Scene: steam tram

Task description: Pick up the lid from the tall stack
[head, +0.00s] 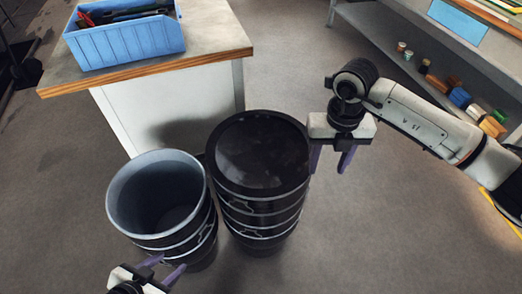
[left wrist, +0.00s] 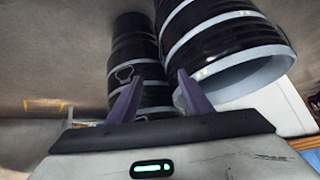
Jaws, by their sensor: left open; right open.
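The dark, glossy round lid (head: 262,150) lies on top of the tall stack (head: 258,212) of black buckets with pale bands, in the middle of the head view. My right gripper (head: 329,163) is open and empty, fingers pointing down, just right of the lid's rim. My left gripper (head: 164,268) is open at the bottom left, in front of the lower, open-topped bucket stack (head: 158,232). In the left wrist view its purple fingers (left wrist: 160,92) stand apart with nothing held. The black stack (left wrist: 137,55) and the pale-rimmed bucket (left wrist: 230,45) show beyond them.
A workbench (head: 215,38) with a blue crate (head: 125,42) of tools stands behind the stacks at the left. A shelf (head: 410,45) with small jars and blocks runs along the right. The floor between bench and shelf is clear.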

